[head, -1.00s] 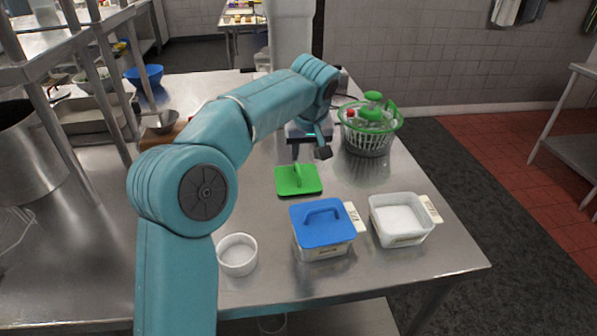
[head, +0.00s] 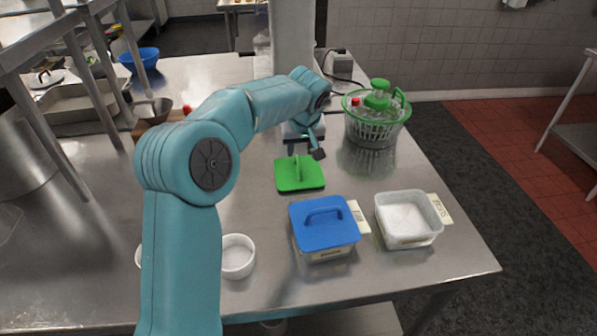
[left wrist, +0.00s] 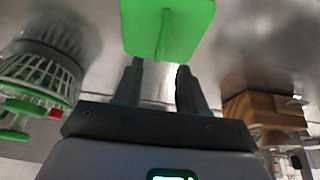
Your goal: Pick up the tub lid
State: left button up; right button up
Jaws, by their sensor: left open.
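A green lid (head: 299,174) with an upright handle lies flat on the steel table in the head view. It also shows at the top of the left wrist view (left wrist: 168,27), with its handle ridge pointing between my fingers. A blue lid (head: 325,224) with a loop handle sits on a labelled tub. Another tub (head: 408,220), uncovered, holds white contents. My left gripper (head: 305,150) is open and empty, just behind the green lid and apart from it. Its two fingers show in the left wrist view (left wrist: 157,85). My right gripper is not in view.
A green salad spinner basket (head: 375,125) stands at the back right. A small white bowl (head: 238,257) is at the front. A blue bowl (head: 140,60), trays and a metal shelf are on the left. The table's right edge is close to the uncovered tub.

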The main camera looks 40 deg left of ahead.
aim_at(299, 161)
pick_arm(q)
jog(key=x, duration=0.6)
jog(key=shift+f+p, duration=0.2)
jog(key=shift+p, duration=0.2)
grip_shut()
